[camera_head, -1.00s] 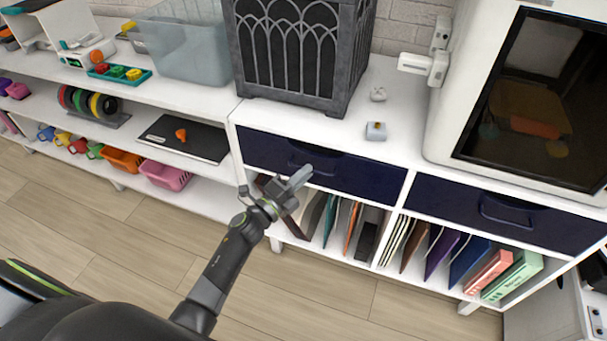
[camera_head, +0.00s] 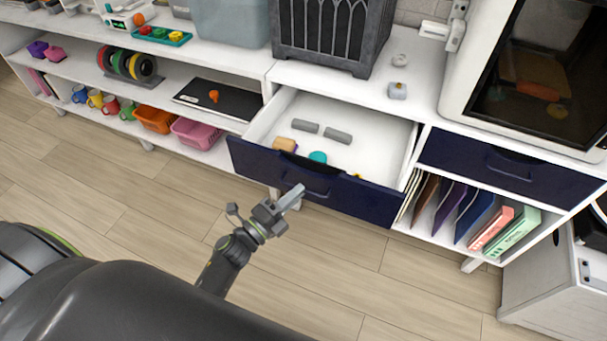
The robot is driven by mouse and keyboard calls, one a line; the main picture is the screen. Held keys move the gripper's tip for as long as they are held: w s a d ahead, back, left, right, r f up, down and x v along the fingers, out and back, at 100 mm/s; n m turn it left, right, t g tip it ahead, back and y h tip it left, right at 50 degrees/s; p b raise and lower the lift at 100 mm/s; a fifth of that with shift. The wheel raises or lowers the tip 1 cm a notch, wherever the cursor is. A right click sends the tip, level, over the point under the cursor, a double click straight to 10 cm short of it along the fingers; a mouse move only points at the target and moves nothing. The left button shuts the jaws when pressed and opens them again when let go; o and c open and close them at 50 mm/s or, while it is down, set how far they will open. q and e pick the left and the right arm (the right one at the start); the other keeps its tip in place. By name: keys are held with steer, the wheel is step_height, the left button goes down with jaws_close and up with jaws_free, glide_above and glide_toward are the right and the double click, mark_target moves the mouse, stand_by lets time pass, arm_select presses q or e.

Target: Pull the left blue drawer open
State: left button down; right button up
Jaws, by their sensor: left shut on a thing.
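The left blue drawer (camera_head: 355,198) stands well out from the white cabinet, its white inside showing. Its dark blue handle (camera_head: 318,190) is on the front face. My left gripper (camera_head: 290,198) is at the handle and shut on it; the fingers hide part of the handle. In the drawer lie two grey bars (camera_head: 337,135), a tan block (camera_head: 285,145), a teal round thing (camera_head: 318,157) and a small yellow thing near the front, mostly hidden. My right gripper is not in view.
The right blue drawer (camera_head: 480,168) is shut. Folders and books (camera_head: 470,215) stand below it. A dark lantern-like box (camera_head: 325,35) and a white machine (camera_head: 530,80) stand on the cabinet top. The wooden floor (camera_head: 150,230) in front is clear.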

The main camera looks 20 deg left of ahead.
arm_select(q)
steer(key=s, duration=0.6)
steer(key=shift+p, duration=0.3)
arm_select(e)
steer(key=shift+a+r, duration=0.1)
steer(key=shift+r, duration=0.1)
arm_select(q)
steer(key=shift+a, duration=0.1)
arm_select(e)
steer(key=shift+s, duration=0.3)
arm_select(q)
steer(key=c, duration=1.5)
jaws_free()
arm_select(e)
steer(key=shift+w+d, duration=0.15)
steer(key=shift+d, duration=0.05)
